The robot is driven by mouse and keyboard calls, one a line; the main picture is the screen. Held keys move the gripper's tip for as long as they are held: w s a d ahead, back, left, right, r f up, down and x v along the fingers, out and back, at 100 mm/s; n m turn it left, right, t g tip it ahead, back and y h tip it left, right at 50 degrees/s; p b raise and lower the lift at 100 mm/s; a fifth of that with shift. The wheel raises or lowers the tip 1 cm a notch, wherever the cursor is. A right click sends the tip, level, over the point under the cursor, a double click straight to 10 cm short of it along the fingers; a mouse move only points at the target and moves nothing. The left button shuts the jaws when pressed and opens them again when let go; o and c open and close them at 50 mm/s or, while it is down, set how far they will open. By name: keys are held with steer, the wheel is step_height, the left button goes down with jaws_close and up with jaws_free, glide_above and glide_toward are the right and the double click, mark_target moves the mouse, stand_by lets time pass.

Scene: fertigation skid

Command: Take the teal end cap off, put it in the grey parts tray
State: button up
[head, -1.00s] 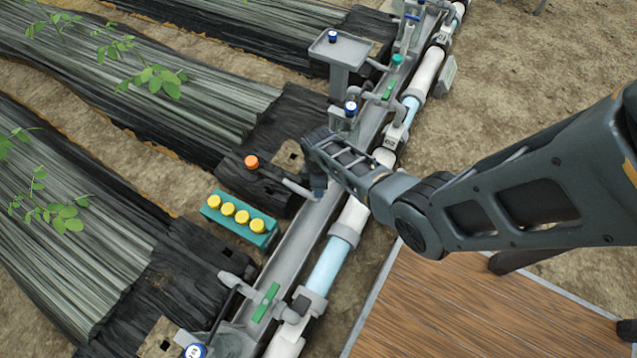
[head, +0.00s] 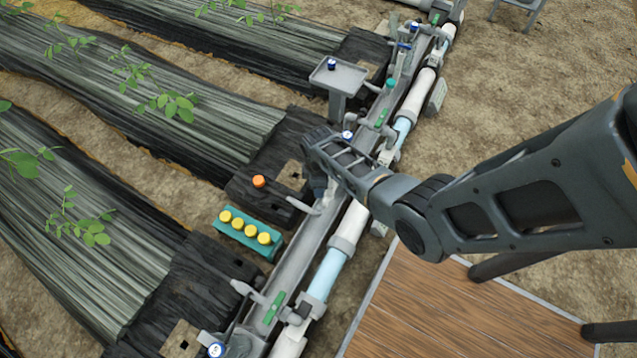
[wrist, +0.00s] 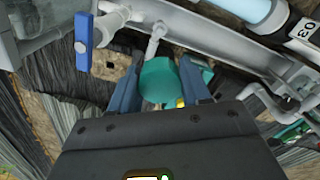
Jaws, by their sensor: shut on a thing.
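The teal end cap (wrist: 160,80) is between the two fingers of my gripper (wrist: 160,92) in the wrist view, and the gripper is shut on it. A grey pipe stub (wrist: 154,42) ends right at the cap in that picture; I cannot tell whether they touch. In the head view my gripper (head: 318,190) is over the grey channel, and the held cap is hidden. A grey tray (head: 350,76) on a post stands farther back, with a small blue-and-white thing (head: 332,64) on it.
A teal block with several yellow caps (head: 247,234) and an orange cap (head: 258,181) lie left of the channel. Another teal cap (head: 391,84) is farther along it. A blue handle (wrist: 83,42) sits near the fingers. A wooden platform (head: 450,310) is at the lower right.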

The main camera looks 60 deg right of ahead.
step_height(320, 180, up, 10)
steer(key=p, duration=0.9)
steer(key=shift+r, duration=0.2)
steer(key=shift+f, duration=0.1)
